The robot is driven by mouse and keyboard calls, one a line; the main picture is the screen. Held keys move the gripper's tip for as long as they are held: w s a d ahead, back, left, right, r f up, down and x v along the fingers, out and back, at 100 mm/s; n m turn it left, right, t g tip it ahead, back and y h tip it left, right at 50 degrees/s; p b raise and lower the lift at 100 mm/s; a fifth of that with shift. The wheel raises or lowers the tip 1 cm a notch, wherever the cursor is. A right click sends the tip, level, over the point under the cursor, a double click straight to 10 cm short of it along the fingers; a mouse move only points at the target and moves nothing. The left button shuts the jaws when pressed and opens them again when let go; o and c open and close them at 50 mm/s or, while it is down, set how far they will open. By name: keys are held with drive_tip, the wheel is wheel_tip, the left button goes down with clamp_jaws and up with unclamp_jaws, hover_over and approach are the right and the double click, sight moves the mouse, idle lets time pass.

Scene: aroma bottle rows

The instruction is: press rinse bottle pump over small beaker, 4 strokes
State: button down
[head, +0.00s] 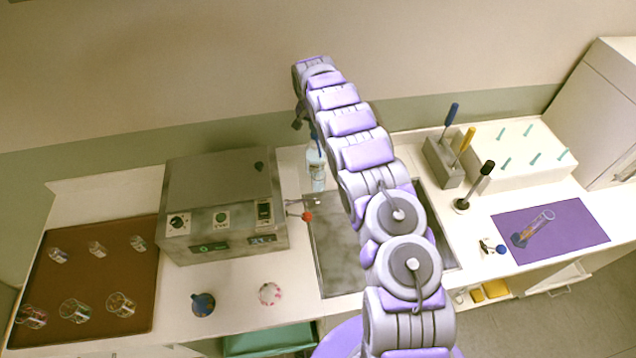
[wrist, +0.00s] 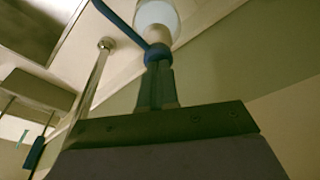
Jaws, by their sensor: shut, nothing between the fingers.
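The rinse bottle (head: 317,168) is a clear bottle standing behind the sink's left corner, partly hidden by my arm in the head view. In the wrist view its pale body (wrist: 157,14) is seen past its blue pump head (wrist: 157,54), with a blue spout running to the upper left. My gripper (wrist: 158,68) is shut and empty, its fingertips at the pump head; whether they touch it I cannot tell. In the head view the gripper (head: 298,122) is a small dark shape above the bottle. I cannot make out a small beaker under the spout.
A metal bath unit (head: 222,205) stands left of the bottle. A brown tray (head: 150,272) holds several glass vessels. The sink (head: 335,262) lies partly under my arm. A tool block (head: 440,165), white rack (head: 515,155) and purple mat (head: 580,225) are right.

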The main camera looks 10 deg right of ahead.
drive_tip(key=shift+f, duration=0.3)
drive_tip(key=shift+r, duration=0.1)
drive_tip(key=shift+w+v, duration=0.2)
drive_tip(key=shift+v, duration=1)
drive_tip(key=shift+d, duration=0.1)
drive_tip(key=shift+f, duration=0.25)
